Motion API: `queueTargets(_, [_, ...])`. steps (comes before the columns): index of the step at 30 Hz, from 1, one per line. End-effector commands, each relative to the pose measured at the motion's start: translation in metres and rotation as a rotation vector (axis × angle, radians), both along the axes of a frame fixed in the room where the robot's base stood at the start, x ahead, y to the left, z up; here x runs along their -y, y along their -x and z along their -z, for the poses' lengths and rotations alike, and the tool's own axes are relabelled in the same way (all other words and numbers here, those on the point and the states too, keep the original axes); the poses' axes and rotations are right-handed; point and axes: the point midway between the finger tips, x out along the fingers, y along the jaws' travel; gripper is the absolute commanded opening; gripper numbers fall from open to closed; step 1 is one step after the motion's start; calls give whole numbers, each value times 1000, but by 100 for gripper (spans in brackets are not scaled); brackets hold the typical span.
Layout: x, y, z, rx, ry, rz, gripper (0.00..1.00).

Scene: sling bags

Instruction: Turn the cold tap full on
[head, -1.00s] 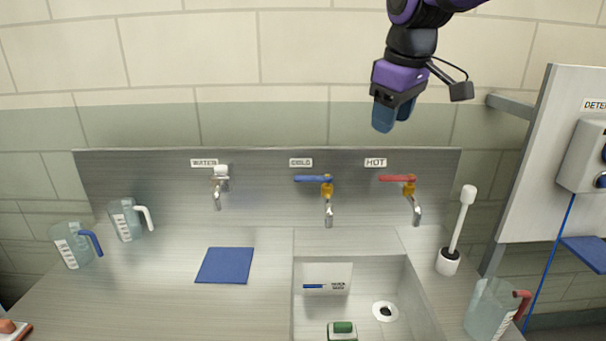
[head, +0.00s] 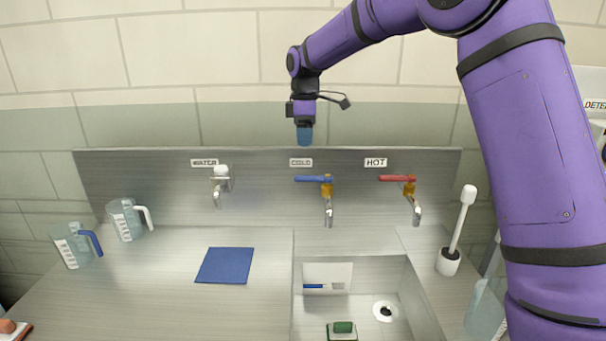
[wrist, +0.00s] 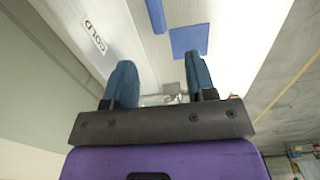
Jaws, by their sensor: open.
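The cold tap has a blue lever handle (head: 313,179) pointing left from a brass body (head: 327,190), with a chrome spout below. It is on the steel backsplash under the COLD label (head: 301,162). My gripper (head: 304,143) is above the blue handle, pointing down, at about the top edge of the backsplash. In the wrist view my two blue fingers (wrist: 164,82) are spread apart with nothing gripped. A blue bar at the top of the wrist view (wrist: 156,16) looks like the handle, beyond the fingers. The COLD label (wrist: 94,37) shows left of the fingers.
The hot tap with a red handle (head: 397,178) is to the right, and the water tap (head: 219,185) to the left. Below are the sink (head: 425,295), a blue cloth (head: 225,265), jugs (head: 126,220) and a white brush (head: 460,225). The air around the handle looks clear.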

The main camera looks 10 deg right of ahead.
Motion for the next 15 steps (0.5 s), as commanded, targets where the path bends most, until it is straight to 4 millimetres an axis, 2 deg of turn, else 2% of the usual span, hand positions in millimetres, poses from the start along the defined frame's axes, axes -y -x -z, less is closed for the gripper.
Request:
queueTargets(8, [-4, -8, 18, -11, -1, -28, 51])
queueTargets(15, [-3, -7, 58, -13, -1, -26, 51])
